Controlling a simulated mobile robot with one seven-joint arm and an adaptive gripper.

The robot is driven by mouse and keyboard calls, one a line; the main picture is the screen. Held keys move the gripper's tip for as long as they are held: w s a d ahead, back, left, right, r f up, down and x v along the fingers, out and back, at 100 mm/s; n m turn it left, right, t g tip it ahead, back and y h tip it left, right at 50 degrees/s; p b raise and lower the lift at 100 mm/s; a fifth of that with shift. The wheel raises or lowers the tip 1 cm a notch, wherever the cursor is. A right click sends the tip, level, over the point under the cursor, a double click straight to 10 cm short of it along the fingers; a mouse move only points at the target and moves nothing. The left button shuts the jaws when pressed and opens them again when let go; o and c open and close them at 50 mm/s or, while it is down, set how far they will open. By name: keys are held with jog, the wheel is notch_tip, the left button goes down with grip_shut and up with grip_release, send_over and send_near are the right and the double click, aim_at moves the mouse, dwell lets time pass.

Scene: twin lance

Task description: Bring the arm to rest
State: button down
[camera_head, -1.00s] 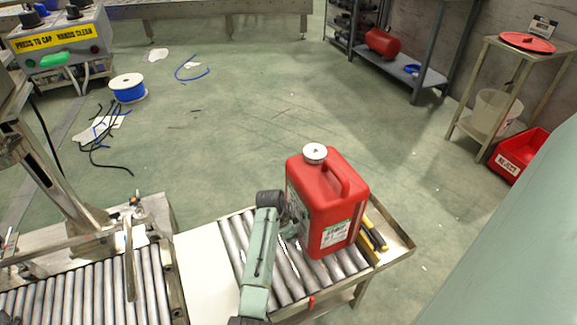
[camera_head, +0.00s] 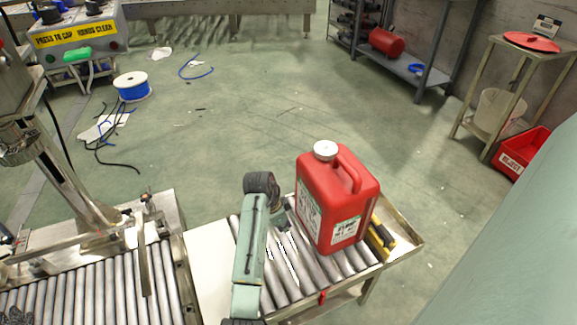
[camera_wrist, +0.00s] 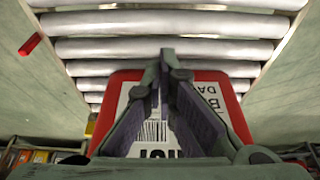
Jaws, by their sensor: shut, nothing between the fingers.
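My gripper (camera_wrist: 163,70) is shut and empty in the wrist view, with its two dark fingers meeting at the tips. In the head view my gripper (camera_head: 283,222) is small and partly hidden, just left of the red canister. The red canister (camera_head: 352,190) has a white cap, a top handle and white labels. It stands upright on the roller conveyor (camera_head: 290,268). In the wrist view the canister (camera_wrist: 238,115) shows behind the fingers, its labelled side partly covered by them. I see no contact between gripper and canister.
Yellow-and-black tools (camera_head: 381,238) lie right of the canister. A second roller conveyor (camera_head: 95,285) with a metal machine stands at left. A red reject bin (camera_head: 528,155) and small stand (camera_head: 522,60) are at right. The green floor beyond is mostly clear, with a cable spool (camera_head: 132,88) at left.

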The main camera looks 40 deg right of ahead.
jog(key=shift+a+r, duration=0.2)
jog(key=shift+r, duration=0.4)
